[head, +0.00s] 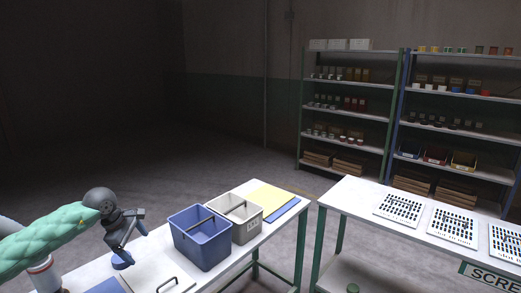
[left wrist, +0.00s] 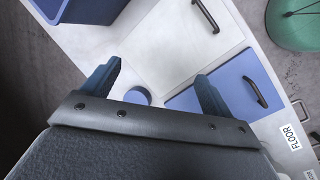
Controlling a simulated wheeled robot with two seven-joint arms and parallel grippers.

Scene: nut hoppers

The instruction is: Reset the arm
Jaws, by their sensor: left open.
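My left arm, in a green padded sleeve, comes in from the left in the head view. My left gripper (head: 132,236) is open and empty, at the near end of the left table, left of the blue bin (head: 203,240). In the left wrist view the two fingers of my left gripper (left wrist: 155,88) stand wide apart above the table. A small round blue object (left wrist: 138,96) shows between them on the table. My right gripper is not in view.
A grey bin (head: 247,231) stands beside the blue one, with yellow and blue sheets (head: 273,197) behind. A white handled panel (left wrist: 180,38) and blue handled panel (left wrist: 238,90) lie near my gripper. A second table (head: 345,200) holds dotted boards. Shelves (head: 347,118) stand behind.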

